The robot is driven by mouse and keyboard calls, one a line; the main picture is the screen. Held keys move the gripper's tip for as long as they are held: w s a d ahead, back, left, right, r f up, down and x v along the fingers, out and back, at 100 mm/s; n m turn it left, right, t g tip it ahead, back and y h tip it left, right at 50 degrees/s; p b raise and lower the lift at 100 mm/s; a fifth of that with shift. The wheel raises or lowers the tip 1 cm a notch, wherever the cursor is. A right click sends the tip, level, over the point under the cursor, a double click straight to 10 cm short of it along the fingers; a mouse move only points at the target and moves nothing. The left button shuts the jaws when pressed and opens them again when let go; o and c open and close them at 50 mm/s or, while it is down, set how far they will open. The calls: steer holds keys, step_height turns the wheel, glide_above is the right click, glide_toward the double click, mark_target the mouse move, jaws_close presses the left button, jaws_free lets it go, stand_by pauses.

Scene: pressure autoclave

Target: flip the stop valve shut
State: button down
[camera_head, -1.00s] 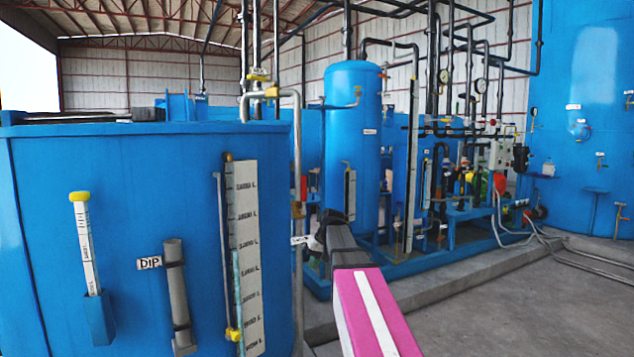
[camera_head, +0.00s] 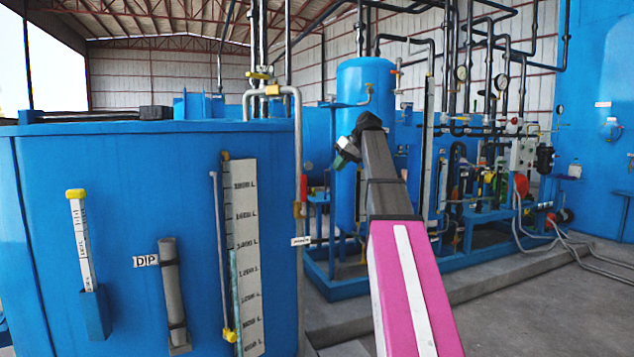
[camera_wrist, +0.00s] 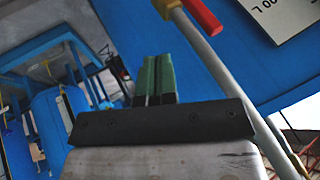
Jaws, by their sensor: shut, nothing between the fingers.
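A valve with a red lever (camera_head: 304,187) sits on the grey vertical pipe at the right edge of the near blue tank. Its lever stands upright along the pipe. In the wrist view the red lever (camera_wrist: 203,15), with a yellow edge, lies against the grey pipe at the top, right of my fingers. I cannot tell from any label that this is the stop valve. My gripper (camera_head: 345,156) is to the right of the valve and a little higher in the picture, apart from it. Its green fingertips (camera_wrist: 153,75) are together and empty.
The near blue tank (camera_head: 120,215) fills the left, with a white level scale (camera_head: 244,260) and a dip tube (camera_head: 172,290). A blue vessel on a pipe skid (camera_head: 340,285) stands behind my arm. Concrete floor is open at the lower right.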

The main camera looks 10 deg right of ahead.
steer(key=shift+d+r, duration=0.15)
steer(key=shift+r, duration=0.45)
steer(key=shift+d+r, duration=0.15)
steer(key=shift+r, duration=0.4)
glide_toward(304, 194)
steer(key=shift+w+a+f, duration=0.45)
steer(key=shift+w+f, duration=0.4)
steer(key=shift+w+a+f, duration=0.4)
steer(key=shift+w+f, duration=0.4)
steer(key=shift+f, duration=0.05)
steer(key=shift+w+a, duration=0.1)
